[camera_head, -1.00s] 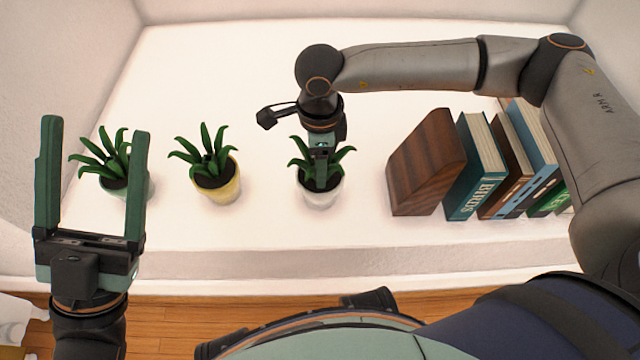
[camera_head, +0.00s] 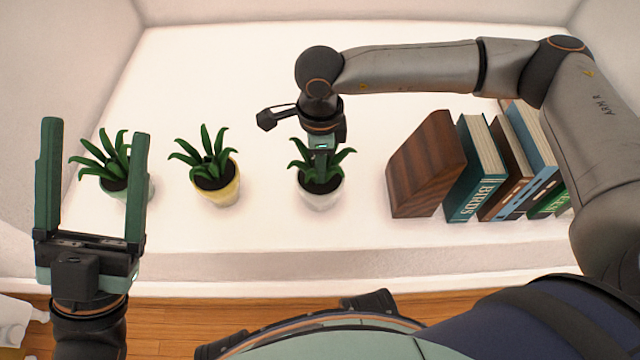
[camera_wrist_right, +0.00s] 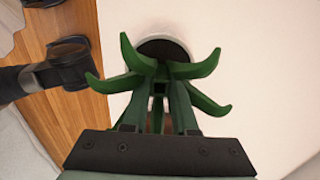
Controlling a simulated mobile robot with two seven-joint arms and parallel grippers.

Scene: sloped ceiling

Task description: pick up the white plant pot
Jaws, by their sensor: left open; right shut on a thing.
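The white plant pot (camera_head: 321,198) stands upright in the middle of the white surface, with a green plant (camera_head: 320,172) in dark soil. My right gripper (camera_wrist_right: 160,90) is directly above it, pointing down, shut on the plant's leaves. In the right wrist view the fingers come together among the leaves, and the white pot's rim (camera_wrist_right: 185,42) shows beyond them. In the head view the fingertips are hidden by leaves. I cannot tell whether the pot is touching the surface. My left gripper (camera_head: 92,185) is open and empty at the left, with its fingers pointing up.
A yellow plant pot (camera_head: 222,192) stands left of the white one. A pale green pot (camera_head: 150,190) is partly hidden behind my left gripper. A wooden block (camera_head: 425,165) and several books (camera_head: 478,165) stand to the right. The surface behind the pots is clear.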

